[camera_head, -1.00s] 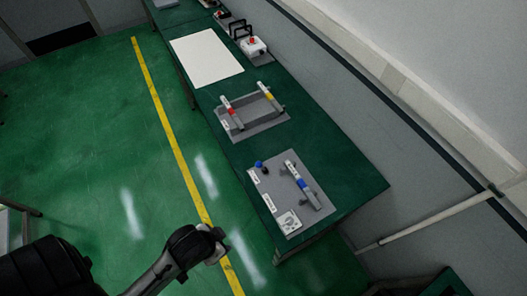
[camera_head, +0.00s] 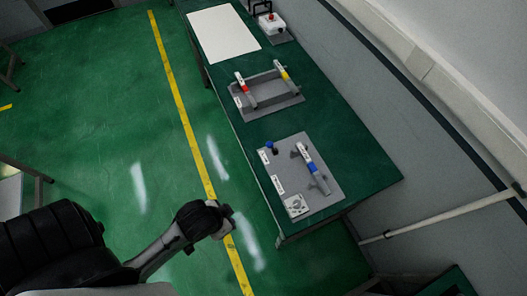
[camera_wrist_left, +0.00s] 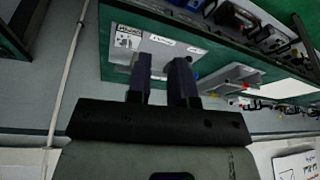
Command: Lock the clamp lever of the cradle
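In the head view, a grey fixture (camera_head: 268,97) with a red-marked bar (camera_head: 241,84) and a yellow-marked bar (camera_head: 283,73) sits on the green bench. Nearer, a grey plate (camera_head: 294,168) carries a blue-banded bar (camera_head: 312,169) and a blue knob (camera_head: 271,147). I cannot tell which part is the clamp lever, or whether it is locked. My left gripper (camera_wrist_left: 161,64) shows in the left wrist view with its two dark fingers apart and nothing visible between them. It appears in front of the near plate, whose distance is unclear. My right gripper is not in view.
The green bench (camera_head: 352,166) has free surface at its right end. A white sheet (camera_head: 222,34) and a white box with a red button (camera_head: 271,23) are farther along it. A wall stands behind the bench. Open green floor (camera_head: 110,120) lies on the left.

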